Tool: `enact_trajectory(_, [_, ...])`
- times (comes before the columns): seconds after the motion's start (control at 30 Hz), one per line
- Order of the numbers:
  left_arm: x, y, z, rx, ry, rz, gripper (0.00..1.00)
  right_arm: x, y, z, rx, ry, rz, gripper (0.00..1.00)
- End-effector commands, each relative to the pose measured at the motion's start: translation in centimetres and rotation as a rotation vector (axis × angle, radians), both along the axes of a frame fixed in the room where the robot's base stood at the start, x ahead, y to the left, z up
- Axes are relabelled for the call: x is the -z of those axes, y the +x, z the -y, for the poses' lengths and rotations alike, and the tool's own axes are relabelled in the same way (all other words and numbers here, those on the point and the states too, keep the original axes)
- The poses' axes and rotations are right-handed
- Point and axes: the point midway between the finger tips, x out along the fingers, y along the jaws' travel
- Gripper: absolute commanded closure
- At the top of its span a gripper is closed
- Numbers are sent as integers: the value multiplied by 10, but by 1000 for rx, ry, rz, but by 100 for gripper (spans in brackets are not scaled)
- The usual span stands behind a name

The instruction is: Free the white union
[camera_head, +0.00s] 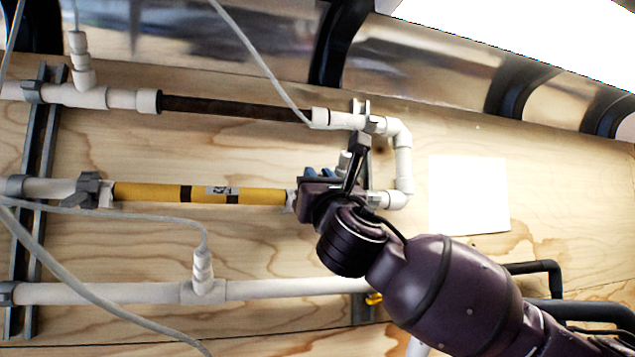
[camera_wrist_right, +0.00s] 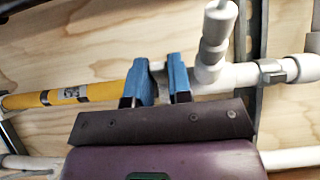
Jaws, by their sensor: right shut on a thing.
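The yellow filter tube (camera_head: 200,194) with dark bands lies in the middle pipe run. At its right end my right gripper (camera_head: 320,173) covers the joint and hides most of the white union there. In the right wrist view, the blue fingers of my right gripper (camera_wrist_right: 158,82) are closed around the white union (camera_wrist_right: 157,66), between the yellow tube (camera_wrist_right: 95,92) and the white pipe with an upright fitting (camera_wrist_right: 213,60). The union appears in line with the pipe. At the tube's left end is a grey winged part (camera_head: 88,190). My left gripper is not in view.
A dark brown filter tube (camera_head: 235,107) lies in the upper run, joined by a white elbow (camera_head: 402,150) at right. A lower white pipe (camera_head: 290,287) runs below. Thin grey hoses (camera_head: 262,62) cross the front. Blank paper (camera_head: 468,195) is on the plywood wall.

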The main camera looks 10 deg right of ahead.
Motion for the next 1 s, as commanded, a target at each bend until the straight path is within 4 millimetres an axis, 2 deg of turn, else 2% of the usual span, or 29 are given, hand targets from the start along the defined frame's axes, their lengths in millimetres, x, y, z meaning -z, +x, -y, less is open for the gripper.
enact_trajectory(0.2, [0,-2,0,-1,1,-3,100,0,0,0,-1,0,-2,100])
enact_trajectory(0.23, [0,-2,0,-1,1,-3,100,0,0,0,-1,0,-2,76])
enact_trajectory(0.37, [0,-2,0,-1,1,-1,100,0,0,0,-1,0,-2,56])
enact_trajectory(0.77, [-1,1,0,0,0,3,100,4,-4,1,0,0,-2,55])
enact_trajectory(1.0, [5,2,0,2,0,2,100,25,-31,6,-2,-1,-2,55])
